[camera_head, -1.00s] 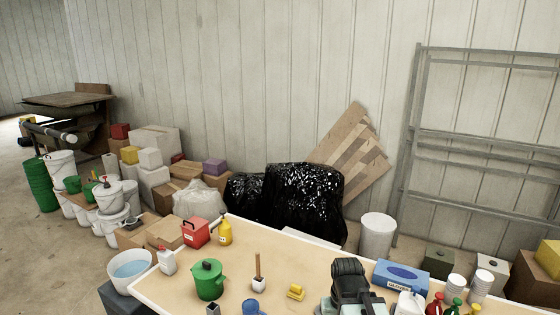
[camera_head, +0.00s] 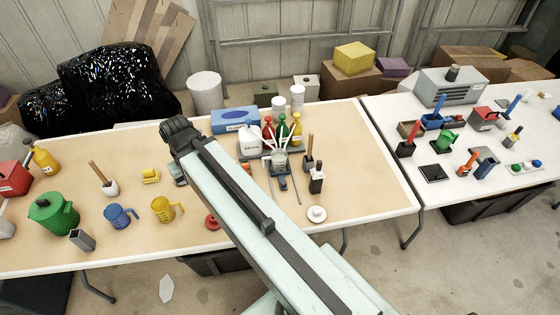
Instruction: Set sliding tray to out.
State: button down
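I cannot tell for certain which thing is the sliding tray. A small dark tray-like piece (camera_head: 283,184) lies on the near table, below a clear jar with white sticks, right of my arm. A flat black piece (camera_head: 434,173) lies on the right-hand table. My own pale arm crosses the near table from the bottom right up to a dark joint at the upper left. My gripper's fingers do not show; the arm hides what is beneath it.
The near wooden-topped table (camera_head: 375,205) holds a green pot (camera_head: 53,214), a blue jug (camera_head: 120,217), a yellow jug (camera_head: 166,209) and several bottles. The white table (camera_head: 475,192) at right holds a grey box (camera_head: 450,88) and tools. Floor shows in front.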

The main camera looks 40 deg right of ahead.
aim_at(282, 183)
jog(key=z, duration=1.05)
jog(key=k, duration=1.1)
jog(key=u, duration=1.35)
jog(key=i, duration=1)
jog(key=z, duration=0.05)
